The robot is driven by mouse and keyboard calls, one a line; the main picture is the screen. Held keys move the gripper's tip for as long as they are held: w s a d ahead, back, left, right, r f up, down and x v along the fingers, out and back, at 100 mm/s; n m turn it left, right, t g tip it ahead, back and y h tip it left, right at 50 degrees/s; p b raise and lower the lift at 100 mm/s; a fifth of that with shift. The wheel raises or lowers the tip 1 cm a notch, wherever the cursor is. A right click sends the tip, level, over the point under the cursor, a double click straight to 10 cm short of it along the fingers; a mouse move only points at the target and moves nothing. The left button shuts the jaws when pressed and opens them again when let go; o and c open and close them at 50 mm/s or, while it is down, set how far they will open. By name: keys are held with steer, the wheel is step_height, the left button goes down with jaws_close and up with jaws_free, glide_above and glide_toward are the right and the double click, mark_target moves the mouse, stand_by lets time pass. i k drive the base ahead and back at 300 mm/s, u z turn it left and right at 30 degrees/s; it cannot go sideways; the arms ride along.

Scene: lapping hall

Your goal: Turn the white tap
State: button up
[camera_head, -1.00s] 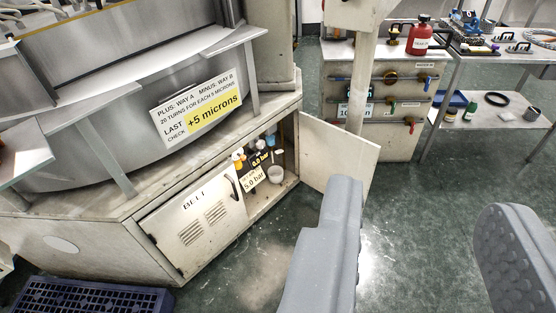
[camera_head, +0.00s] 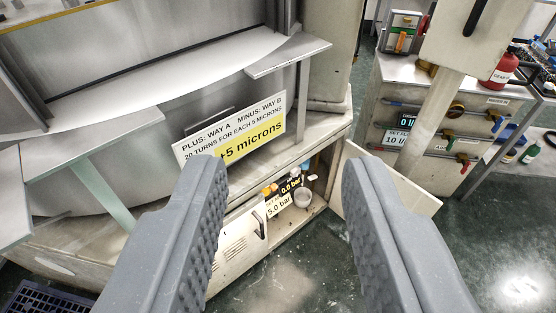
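I cannot clearly pick out a white tap. The left finger hides part of the cabinet front.
The cabinet's door (camera_head: 398,188) swings out to the right of the opening. A large machine with a "+5 microns" sign (camera_head: 235,130) stands above. A red container (camera_head: 505,68) is at the right. A blue crate (camera_head: 35,300) is at lower left. Green floor (camera_head: 325,255) lies in front.

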mark_target(310, 177)
steer(key=i, duration=0.95)
steer(key=z, duration=0.3)
